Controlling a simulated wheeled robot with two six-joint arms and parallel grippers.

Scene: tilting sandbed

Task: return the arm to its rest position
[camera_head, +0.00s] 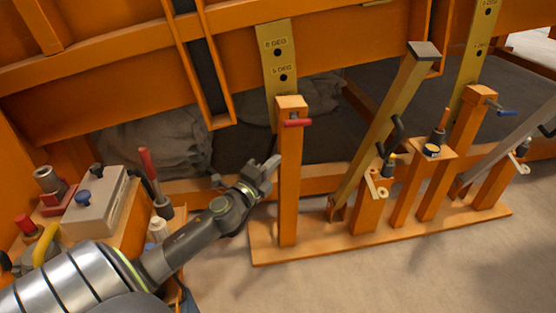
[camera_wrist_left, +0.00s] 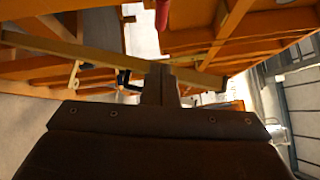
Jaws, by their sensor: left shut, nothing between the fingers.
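My left arm comes in from the lower left in the head view. Its gripper (camera_head: 268,168) is shut and empty, just left of an orange post (camera_head: 289,185) with a red handle (camera_head: 297,122) near its top. I cannot tell whether the gripper touches the post. The left wrist view shows the closed fingers (camera_wrist_left: 160,84) in the middle, with orange frame parts beyond them. My right gripper is in neither view.
The orange base plate (camera_head: 385,238) carries several posts and a slanted yellow prop (camera_head: 385,135). A grey box (camera_head: 95,200) and tools stand on a ledge at left. Yellow hole plates (camera_head: 278,58) hang from the tilted orange bed. The floor in front is clear.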

